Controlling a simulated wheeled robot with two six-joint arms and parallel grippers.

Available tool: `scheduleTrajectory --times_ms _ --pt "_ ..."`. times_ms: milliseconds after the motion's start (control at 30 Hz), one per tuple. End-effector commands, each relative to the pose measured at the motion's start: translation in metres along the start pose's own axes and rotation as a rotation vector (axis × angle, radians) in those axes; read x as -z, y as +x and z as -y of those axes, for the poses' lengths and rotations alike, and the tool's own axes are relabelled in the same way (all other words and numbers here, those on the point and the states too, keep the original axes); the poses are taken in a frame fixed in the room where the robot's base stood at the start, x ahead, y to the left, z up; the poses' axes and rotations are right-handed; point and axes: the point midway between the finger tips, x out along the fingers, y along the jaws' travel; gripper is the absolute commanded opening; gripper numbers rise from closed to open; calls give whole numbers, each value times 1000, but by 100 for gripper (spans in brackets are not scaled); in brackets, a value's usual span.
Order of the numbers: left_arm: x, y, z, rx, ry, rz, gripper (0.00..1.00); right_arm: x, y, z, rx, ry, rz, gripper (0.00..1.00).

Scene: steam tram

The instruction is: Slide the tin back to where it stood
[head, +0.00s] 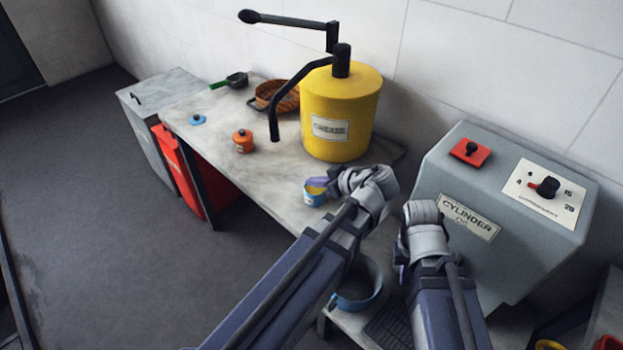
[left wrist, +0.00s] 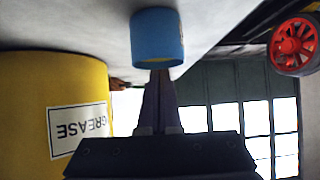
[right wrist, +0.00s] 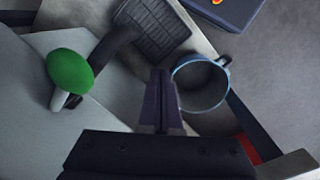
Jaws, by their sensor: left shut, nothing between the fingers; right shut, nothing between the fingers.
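A small blue tin (head: 314,197), open at the top with yellow inside, stands on the grey workbench (head: 225,170) in front of the yellow grease drum (head: 340,110).
An orange lidded pot (head: 243,141), a blue lid (head: 197,120), a brown pan (head: 275,96) and a green-handled scoop (head: 236,80) are further along the bench. A blue-grey pot (right wrist: 201,83) is below my right gripper. The grey cylinder oil cabinet (head: 480,255) stands right.

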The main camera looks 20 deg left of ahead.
Motion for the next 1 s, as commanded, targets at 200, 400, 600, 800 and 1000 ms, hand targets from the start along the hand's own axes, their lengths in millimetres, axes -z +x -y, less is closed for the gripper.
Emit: scheduleTrajectory --times_ms 200,400,600,800,1000 --pt "-1 -3 -1 -3 0 18 0 0 -4 0 0 0 0 0" --pt "9 -8 -1 -2 0 16 0 -1 -15 -1 0 0 0 0" --pt "11 -9 -1 -2 0 14 0 -1 -17 -2 0 0 0 0" --pt "24 -18 -1 -2 0 14 0 -2 -32 -3 0 0 0 0" --pt "46 -32 -1 -2 0 14 0 -3 -58 -6 0 1 0 0"
